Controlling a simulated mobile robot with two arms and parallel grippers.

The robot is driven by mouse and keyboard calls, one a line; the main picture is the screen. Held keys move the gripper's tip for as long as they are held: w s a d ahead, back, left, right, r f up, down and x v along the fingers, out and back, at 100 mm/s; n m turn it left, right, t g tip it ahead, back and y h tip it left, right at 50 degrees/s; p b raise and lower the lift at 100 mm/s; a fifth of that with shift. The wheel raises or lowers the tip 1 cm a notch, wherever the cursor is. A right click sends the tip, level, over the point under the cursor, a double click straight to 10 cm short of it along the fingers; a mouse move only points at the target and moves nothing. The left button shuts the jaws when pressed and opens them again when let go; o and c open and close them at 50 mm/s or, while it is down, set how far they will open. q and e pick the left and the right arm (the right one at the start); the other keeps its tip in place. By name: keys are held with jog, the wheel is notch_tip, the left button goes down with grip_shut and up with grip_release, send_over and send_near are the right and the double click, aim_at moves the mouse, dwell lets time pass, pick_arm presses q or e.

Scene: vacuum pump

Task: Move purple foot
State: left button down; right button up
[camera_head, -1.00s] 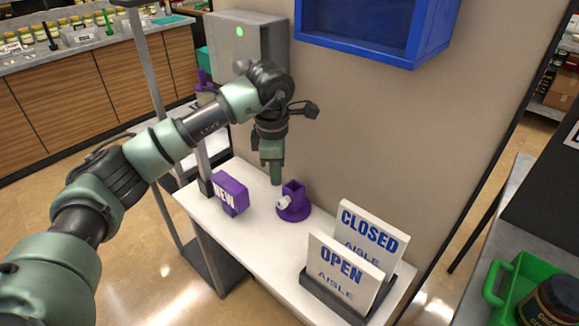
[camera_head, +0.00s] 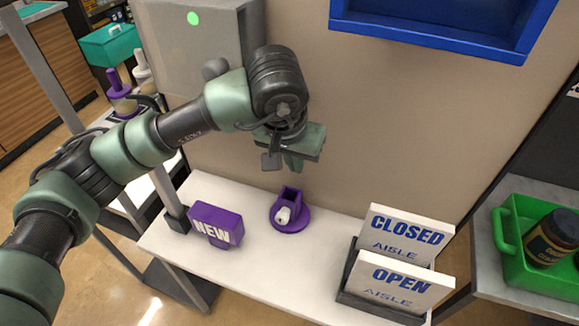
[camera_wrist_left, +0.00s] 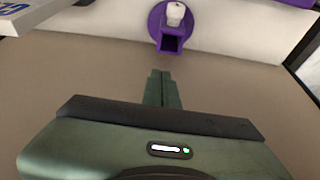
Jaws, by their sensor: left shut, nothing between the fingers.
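The purple foot (camera_head: 290,211) is a round purple base with a square upright socket and a white knob on its side. It stands on the white table (camera_head: 262,258) near the wall. In the left wrist view the purple foot (camera_wrist_left: 171,28) is at the top, beyond the fingertips. My left gripper (camera_head: 293,166) is shut and empty, above the foot and apart from it. In the left wrist view its fingers (camera_wrist_left: 161,76) are together. My right gripper is not in view.
A purple NEW block (camera_head: 216,225) stands left of the foot. A dark holder with CLOSED (camera_head: 405,238) and OPEN (camera_head: 398,283) signs stands right. A blue frame (camera_head: 440,28) hangs above. The table between foot and signs is clear.

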aim_at(296, 189)
pick_arm(q)
jog(key=p+x, duration=0.2)
jog(key=x, duration=0.6)
jog(key=shift+d+p, duration=0.15)
jog(key=shift+p, duration=0.25)
jog(key=shift+w+f, duration=0.15)
jog(key=shift+f, duration=0.4)
jog(key=shift+f+b, duration=0.15)
jog(key=shift+b, duration=0.15)
jog(key=shift+s+a+f+b, duration=0.1)
jog(key=shift+s+a+b, duration=0.2)
jog(key=shift+s+b, duration=0.55)
jog(key=shift+s+a+r, duration=0.15)
jog(key=shift+s+r, duration=0.15)
jog(key=shift+s, duration=0.15)
jog(key=shift+w, duration=0.1)
